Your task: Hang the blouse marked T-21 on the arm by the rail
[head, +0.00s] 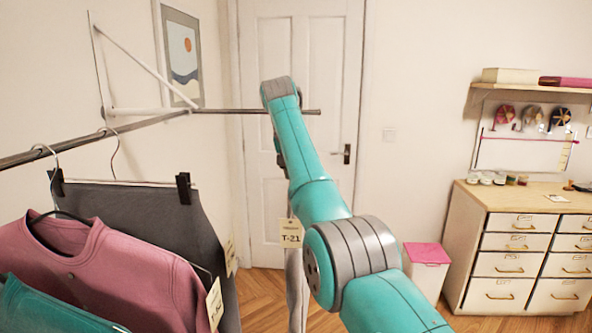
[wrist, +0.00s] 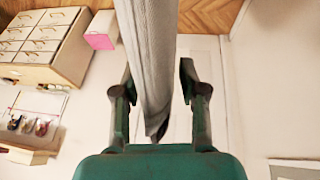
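The tag T-21 (head: 290,233) shows in the head view beside my arm. A narrow strip of pale grey garment (head: 297,285) hangs below it, seen edge-on; my arm hides its upper part and any hanger. The thin metal arm (head: 230,111) by the rail (head: 85,143) sticks out to the right, passing behind my arm. In the wrist view, the grey garment (wrist: 152,45) runs between the two fingers of my gripper (wrist: 157,70). The fingers stand wide apart, with no clear grip on the cloth. The head view does not show the fingers.
Dark grey trousers (head: 190,230), a pink cardigan (head: 95,260) and a teal garment (head: 50,305) hang close together at the left. A white door (head: 300,60) stands behind. A pink-lidded bin (head: 427,265) and a drawer chest (head: 520,255) stand right. Some floor (head: 262,300) is clear.

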